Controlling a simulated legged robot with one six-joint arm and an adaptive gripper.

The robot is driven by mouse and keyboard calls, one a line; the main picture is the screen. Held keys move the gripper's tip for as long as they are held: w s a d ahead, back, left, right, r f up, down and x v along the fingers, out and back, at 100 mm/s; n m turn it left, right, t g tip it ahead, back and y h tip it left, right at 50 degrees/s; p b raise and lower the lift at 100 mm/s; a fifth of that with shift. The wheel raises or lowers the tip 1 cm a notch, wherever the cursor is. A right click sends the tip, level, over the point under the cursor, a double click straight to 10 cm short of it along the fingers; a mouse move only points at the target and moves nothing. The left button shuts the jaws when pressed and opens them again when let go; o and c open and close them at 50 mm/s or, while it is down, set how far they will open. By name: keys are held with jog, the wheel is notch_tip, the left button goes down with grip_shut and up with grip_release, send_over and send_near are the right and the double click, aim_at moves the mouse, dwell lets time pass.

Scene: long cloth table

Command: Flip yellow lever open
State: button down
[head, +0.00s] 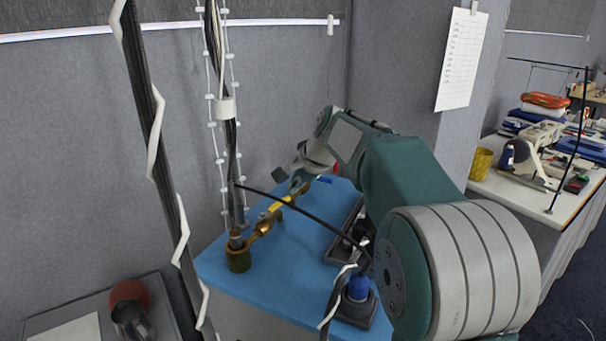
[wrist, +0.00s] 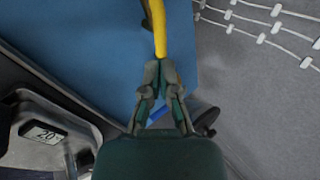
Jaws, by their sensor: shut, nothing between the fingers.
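The yellow lever (head: 281,202) lies along a brass pipe fitting (head: 262,224) on a blue-topped table. It is a yellow strip in the wrist view (wrist: 159,32), running down to my fingertips and partly hidden behind them. My gripper (wrist: 163,64) is shut, with its fingertips together at the lever's near end. They overlap it in the picture; I cannot tell whether they touch. In the head view my gripper (head: 296,176) is at the far end of the fitting. A blue part (wrist: 203,113) shows beside my fingers, partly hidden.
A blue-capped device (head: 359,288) stands at the front right. A thin dark rod (head: 310,215) crosses in front of the fitting. Cables (head: 225,110) hang by the grey wall. A grey device with a display (wrist: 42,133) sits at left.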

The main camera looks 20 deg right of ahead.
aim_at(281, 200)
jog(key=shift+x, duration=2.35)
jog(key=shift+w, duration=0.3)
jog(key=shift+w+a+f+n, duration=0.1)
jog(key=shift+w+a+n, duration=0.05)
jog(key=shift+w+n, duration=0.2)
jog(key=shift+a+n+g, duration=0.1)
jog(key=shift+n+g, duration=0.15)
jog(key=shift+g, duration=0.05)
jog(key=shift+w+a, duration=0.15)
jog(key=shift+w, duration=0.05)
jog(key=shift+s, duration=0.2)
jog(key=shift+s+d, duration=0.25)
jog(key=shift+s, duration=0.4)
